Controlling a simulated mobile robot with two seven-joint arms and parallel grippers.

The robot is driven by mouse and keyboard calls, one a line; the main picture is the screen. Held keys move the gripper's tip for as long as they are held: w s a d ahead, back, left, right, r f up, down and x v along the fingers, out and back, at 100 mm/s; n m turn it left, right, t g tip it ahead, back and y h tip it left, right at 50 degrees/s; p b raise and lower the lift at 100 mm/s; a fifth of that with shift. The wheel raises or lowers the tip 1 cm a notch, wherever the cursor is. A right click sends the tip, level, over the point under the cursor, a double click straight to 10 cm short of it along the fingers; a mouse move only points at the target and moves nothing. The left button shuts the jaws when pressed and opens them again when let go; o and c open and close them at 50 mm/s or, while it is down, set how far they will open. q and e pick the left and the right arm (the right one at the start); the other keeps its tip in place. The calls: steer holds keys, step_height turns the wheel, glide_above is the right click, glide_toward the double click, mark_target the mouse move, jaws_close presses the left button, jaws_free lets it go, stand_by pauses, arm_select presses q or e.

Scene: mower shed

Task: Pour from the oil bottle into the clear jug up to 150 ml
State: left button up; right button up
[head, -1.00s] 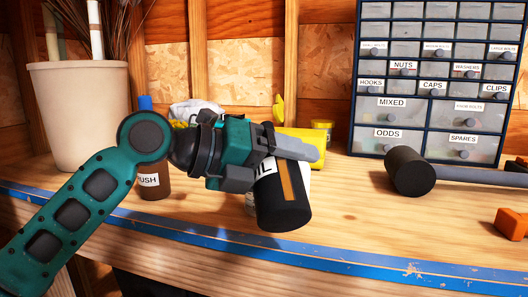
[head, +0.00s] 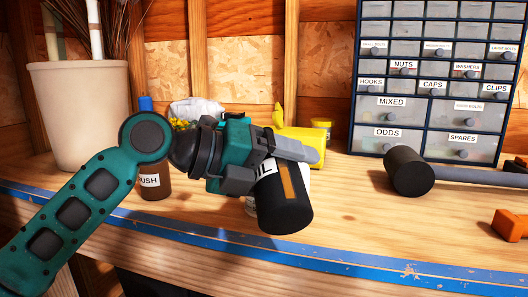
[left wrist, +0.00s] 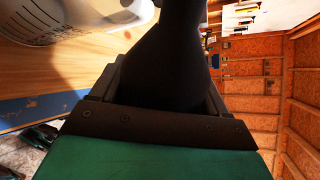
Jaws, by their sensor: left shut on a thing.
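The oil bottle (head: 284,208) is black with a tan strip and a partly visible label. My left gripper (head: 290,148) is shut on it and holds it tilted, its base toward me. In the left wrist view the dark bottle (left wrist: 170,65) fills the middle of the jaws. The clear jug (left wrist: 75,18) with its printed scale is at the top left of that view. In the head view, it is mostly hidden behind the bottle and gripper. The bottle's mouth and the level in the jug cannot be made out. My right gripper is not in view.
A brown bottle (head: 153,183) with a blue cap stands left, by a beige pot (head: 80,115). Behind my gripper are a yellow object (head: 308,135) and a white bag (head: 195,110). A drawer cabinet (head: 435,80), black-headed mallet (head: 408,171) and orange block (head: 508,224) are right.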

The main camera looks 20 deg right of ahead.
arm_select(q)
steer(key=shift+s+r+n+g+p, duration=0.15)
steer(key=shift+r+n+g+p, duration=0.3)
steer(key=shift+p, duration=0.6)
steer(key=shift+r, duration=0.2)
steer(key=shift+r+p, duration=0.1)
steer(key=shift+p, duration=0.35)
steer(key=shift+w+r+n+g+p, duration=0.35)
steer(key=shift+n+p, duration=0.3)
steer(key=shift+p, duration=0.5)
steer(key=shift+p, duration=0.35)
stand_by(0.4)
steer(key=shift+n+g+y+p, duration=0.3)
steer(key=shift+n+p, duration=0.1)
steer(key=shift+n, duration=0.1)
stand_by(0.7)
steer(key=shift+r+p, duration=0.15)
steer(key=shift+p, duration=0.25)
steer(key=shift+r+n, duration=0.15)
steer(key=shift+n, duration=0.25)
stand_by(0.5)
